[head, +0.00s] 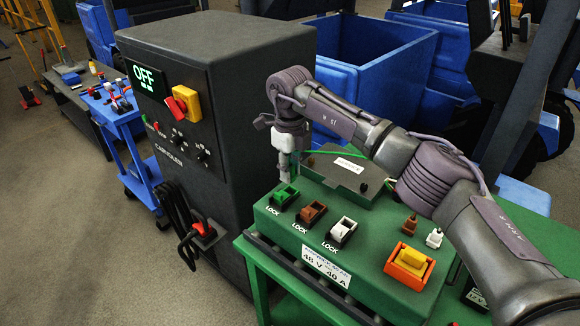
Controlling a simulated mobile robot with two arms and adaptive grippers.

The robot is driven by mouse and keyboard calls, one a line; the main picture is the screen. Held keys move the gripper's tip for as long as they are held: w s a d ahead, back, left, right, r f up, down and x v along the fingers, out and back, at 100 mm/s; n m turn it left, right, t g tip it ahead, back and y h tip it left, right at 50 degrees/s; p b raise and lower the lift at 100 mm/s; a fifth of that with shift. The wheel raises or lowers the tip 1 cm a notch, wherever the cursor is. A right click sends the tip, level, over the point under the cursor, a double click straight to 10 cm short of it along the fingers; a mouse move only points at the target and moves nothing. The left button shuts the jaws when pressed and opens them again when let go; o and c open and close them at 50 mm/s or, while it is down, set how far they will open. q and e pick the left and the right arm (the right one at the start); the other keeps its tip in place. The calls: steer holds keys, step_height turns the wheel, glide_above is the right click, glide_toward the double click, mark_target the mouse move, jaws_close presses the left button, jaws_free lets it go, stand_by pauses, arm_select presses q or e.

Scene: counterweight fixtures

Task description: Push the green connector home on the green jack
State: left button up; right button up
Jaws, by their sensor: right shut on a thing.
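My right gripper (284,178) reaches down from the arm at the right and is shut just behind the green jack (284,196). A green cable (334,153) runs from the gripper to the right. The green connector at its end is mostly hidden by the fingers. The green jack has a black frame and a green insert, at the left end of the green box's top, above a LOCK label. I cannot tell how deep the connector sits. My left gripper is not in view.
A brown jack (312,213) and white jack (342,231) stand beside the green one. A brown connector (411,223), white connector (434,238) and yellow-orange switch (409,262) are farther right. A dark cabinet (223,170) reading OFF stands close at left.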

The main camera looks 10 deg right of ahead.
steer(key=shift+f+b, duration=0.9)
steer(key=shift+f, duration=0.85)
steer(key=shift+w+d, duration=0.15)
steer(key=shift+w, duration=0.55)
steer(key=shift+r, duration=0.1)
steer(key=shift+f, duration=0.2)
